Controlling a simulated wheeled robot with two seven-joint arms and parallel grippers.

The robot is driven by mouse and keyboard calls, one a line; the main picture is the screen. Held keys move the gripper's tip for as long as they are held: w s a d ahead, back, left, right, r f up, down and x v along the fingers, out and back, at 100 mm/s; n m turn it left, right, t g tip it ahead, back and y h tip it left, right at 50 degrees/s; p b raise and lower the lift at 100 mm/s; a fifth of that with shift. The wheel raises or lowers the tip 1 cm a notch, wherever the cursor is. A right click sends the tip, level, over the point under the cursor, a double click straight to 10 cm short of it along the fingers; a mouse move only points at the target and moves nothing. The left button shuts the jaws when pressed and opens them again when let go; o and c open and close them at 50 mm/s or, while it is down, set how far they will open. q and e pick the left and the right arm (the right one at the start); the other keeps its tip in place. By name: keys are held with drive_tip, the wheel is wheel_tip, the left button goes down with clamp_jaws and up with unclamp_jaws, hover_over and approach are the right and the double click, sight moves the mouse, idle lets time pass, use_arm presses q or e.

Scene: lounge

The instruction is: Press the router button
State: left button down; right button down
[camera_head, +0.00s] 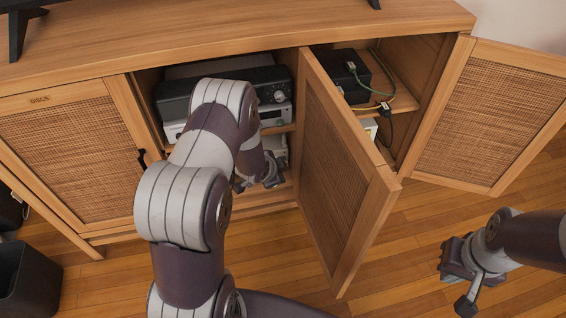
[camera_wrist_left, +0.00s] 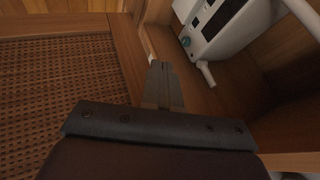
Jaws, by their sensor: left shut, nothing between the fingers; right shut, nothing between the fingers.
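The router appears to be the white box (camera_wrist_left: 225,25) with stubby white antennas, a dark panel and a small round teal button (camera_wrist_left: 186,41) in the left wrist view. It stands inside the cabinet; in the head view my left arm hides most of it. My left gripper (camera_head: 258,182) is inside the lower middle compartment. In the left wrist view its shut fingertips (camera_wrist_left: 162,68) point toward the box, below and left of the button and apart from it. My right gripper (camera_head: 452,262) is shut and empty above the floor at the right.
The wooden cabinet's middle door (camera_head: 335,165) stands open just right of my left arm, and the right door (camera_head: 490,120) is open too. A black-and-silver stereo (camera_head: 273,95) sits on the shelf above. A black box (camera_head: 345,75) with cables is right. Floor (camera_head: 410,240) is clear between arms.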

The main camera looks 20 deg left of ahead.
use_arm(q)
drive_tip(key=b+x, duration=0.2)
drive_tip(key=x, duration=0.1)
drive_tip(key=w+a+b+x, duration=0.1)
drive_tip(key=x, duration=0.3)
drive_tip(key=r+b+x, duration=0.1)
drive_tip(key=b+x, duration=0.1)
drive_tip(key=x, duration=0.2)
drive_tip(key=shift+w+a+b, duration=0.2)
drive_tip(key=shift+a+b, duration=0.15)
drive_tip(key=shift+a, duration=0.05)
drive_tip(key=shift+w+a+r, duration=0.1)
drive_tip(key=shift+w+a, duration=0.2)
drive_tip(key=shift+w, duration=0.15)
